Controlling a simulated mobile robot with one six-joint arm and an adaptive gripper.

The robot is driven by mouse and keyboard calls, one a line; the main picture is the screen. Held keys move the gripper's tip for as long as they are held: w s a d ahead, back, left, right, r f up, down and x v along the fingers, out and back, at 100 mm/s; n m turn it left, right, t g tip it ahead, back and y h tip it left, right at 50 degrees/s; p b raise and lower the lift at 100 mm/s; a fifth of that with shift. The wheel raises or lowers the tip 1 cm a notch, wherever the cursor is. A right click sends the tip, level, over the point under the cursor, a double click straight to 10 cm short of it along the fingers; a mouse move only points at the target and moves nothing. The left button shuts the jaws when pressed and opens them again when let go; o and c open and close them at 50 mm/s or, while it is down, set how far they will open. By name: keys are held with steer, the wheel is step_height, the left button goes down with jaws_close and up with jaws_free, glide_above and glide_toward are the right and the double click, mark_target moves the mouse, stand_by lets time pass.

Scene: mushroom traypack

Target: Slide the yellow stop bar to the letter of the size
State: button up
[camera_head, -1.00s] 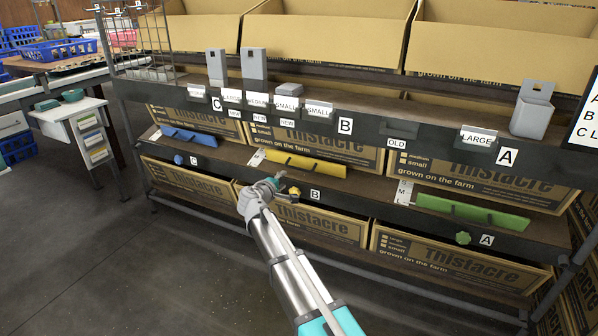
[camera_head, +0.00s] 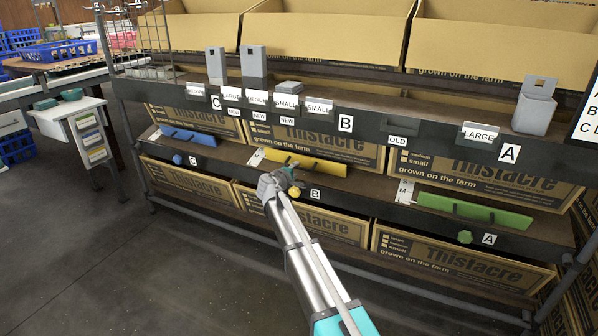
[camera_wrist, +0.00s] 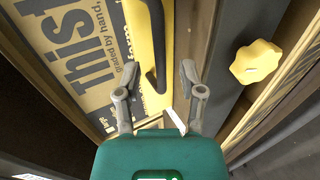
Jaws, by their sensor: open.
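The yellow stop bar (camera_head: 320,166) lies along the middle shelf in section B, with a dark handle on its face. In the wrist view the yellow bar (camera_wrist: 148,95) runs up the picture, and its black handle (camera_wrist: 154,50) reaches down toward the gap between my fingers. My gripper (camera_head: 292,172) is open at the bar's left part; in the wrist view its two fingers (camera_wrist: 157,85) stand apart with nothing clearly between them. A white letter strip (camera_head: 256,158) shows at the bar's left end; its letters are not readable. A yellow knob (camera_head: 295,192) sits on the shelf front, also in the wrist view (camera_wrist: 255,62).
A blue bar (camera_head: 188,134) lies in section C and a green bar (camera_head: 475,211) in section A, beside a strip with letters (camera_head: 404,190). Size cards (camera_head: 287,101) and grey holders (camera_head: 534,105) stand on the upper shelf. Cardboard boxes (camera_head: 460,262) fill the levels. The floor in front is clear.

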mark_target(298, 168)
steer(key=shift+x, duration=1.8)
jaws_close()
steer(key=shift+w, duration=0.1)
